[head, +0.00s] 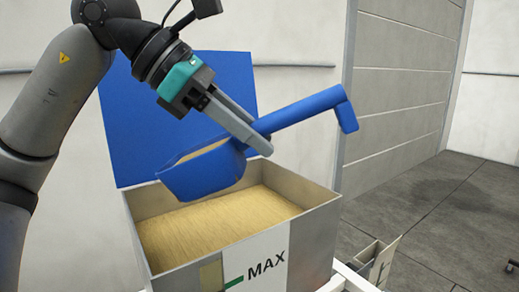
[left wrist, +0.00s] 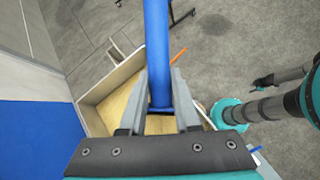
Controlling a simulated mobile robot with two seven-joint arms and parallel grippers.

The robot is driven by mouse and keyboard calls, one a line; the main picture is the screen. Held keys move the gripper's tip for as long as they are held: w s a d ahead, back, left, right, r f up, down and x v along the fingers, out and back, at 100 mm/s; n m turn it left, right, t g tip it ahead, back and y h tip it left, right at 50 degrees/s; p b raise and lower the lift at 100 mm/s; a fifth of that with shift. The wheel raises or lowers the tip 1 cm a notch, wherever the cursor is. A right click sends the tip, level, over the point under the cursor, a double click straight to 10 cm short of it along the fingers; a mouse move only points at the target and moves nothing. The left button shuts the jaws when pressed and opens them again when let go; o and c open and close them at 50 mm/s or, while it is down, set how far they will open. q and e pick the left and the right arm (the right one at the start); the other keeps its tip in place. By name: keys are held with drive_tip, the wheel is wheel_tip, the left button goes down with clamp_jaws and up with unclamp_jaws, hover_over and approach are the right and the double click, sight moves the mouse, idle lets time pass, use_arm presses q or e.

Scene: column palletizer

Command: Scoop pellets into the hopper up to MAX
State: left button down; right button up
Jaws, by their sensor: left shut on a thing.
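My left gripper (head: 258,140) is shut on the handle of a blue scoop (head: 205,178), just above the scoop's bowl. The bowl hangs over the hopper (head: 312,212), tilted down to the left, with a tan layer of pellets (head: 200,152) showing inside. The hopper is a grey box, with tan pellets (head: 220,225) spread across it below its rim. Its front has a MAX label, a green mark (head: 233,282) and a window that looks tan. In the left wrist view the scoop handle (left wrist: 157,50) runs between the fingers. A teal-ringed arm, likely my right, shows there; its fingertips are unclear.
The hopper's blue lid (head: 150,110) stands open behind it. A small open box (head: 378,262) is at the hopper's lower right.

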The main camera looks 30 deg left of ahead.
use_arm(q)
drive_tip(key=shift+a+t+h+b, duration=0.15)
drive_tip(key=shift+t+h+b, duration=0.15)
drive_tip(key=shift+b, duration=0.45)
drive_tip(key=shift+s+a+r+t+h+b, duration=0.25)
drive_tip(key=shift+r+h+b, duration=0.2)
drive_tip(key=shift+b, duration=0.75)
drive_tip(key=shift+a+t+h+b, duration=0.25)
drive_tip(key=shift+h+b, duration=0.2)
drive_tip(key=shift+b, duration=0.35)
drive_tip(key=a+h+b, duration=0.1)
drive_tip(key=b, duration=0.2)
drive_tip(key=s+r+t+h+b, duration=0.1)
drive_tip(key=b, duration=0.1)
drive_tip(key=a+n+t+h+b, duration=0.1)
drive_tip(key=b, duration=0.2)
drive_tip(key=shift+s+a+r+b, duration=0.15)
drive_tip(key=shift+s+a+b, duration=0.1)
drive_tip(key=shift+a+b, duration=0.05)
drive_tip(key=shift+s+a+r+t+h+b, duration=0.15)
drive_tip(key=shift+a+r+t+h+b, duration=0.1)
drive_tip(key=shift+t+h+b, duration=0.35)
